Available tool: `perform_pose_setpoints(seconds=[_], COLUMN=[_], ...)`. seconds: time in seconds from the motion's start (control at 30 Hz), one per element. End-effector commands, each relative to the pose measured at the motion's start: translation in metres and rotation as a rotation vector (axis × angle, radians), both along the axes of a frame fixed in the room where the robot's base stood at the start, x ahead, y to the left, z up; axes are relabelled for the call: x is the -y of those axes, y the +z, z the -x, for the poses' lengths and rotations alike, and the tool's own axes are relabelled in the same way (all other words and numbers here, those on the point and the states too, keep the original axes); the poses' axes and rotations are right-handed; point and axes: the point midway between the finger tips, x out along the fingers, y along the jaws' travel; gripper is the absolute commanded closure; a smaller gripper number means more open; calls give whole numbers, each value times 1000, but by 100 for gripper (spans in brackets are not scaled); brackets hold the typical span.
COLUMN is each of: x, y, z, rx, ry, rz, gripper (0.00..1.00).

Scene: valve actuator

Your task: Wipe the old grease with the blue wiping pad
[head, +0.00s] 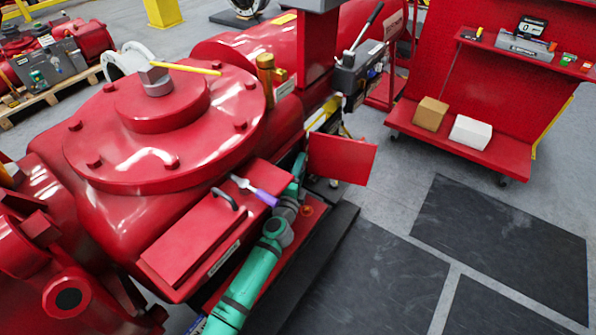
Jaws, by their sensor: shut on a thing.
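My teal arm reaches up from the bottom of the head view, along the right side of the large red valve actuator (160,215). Its far end passes behind the edge of the red box and beside a red panel (342,158). My gripper is hidden there, and I cannot make out its fingers. I see no blue wiping pad and cannot make out any old grease.
A yellow pencil-like stick (195,68) lies by the nut on the round red cover. A red cart (470,140) at the right carries a brown box (430,114) and a white box (470,133). Dark mats (500,235) cover open floor at the right.

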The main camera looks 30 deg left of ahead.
Motion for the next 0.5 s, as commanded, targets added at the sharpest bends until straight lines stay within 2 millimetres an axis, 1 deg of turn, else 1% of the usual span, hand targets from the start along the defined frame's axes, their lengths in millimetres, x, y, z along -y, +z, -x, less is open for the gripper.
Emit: perform_pose_setpoints(seconds=[0.17, 0.5], x=[1, -4], y=[0, 0], z=[3, 27], rx=[0, 1], ry=[0, -1], rz=[0, -2], gripper=[71, 71])
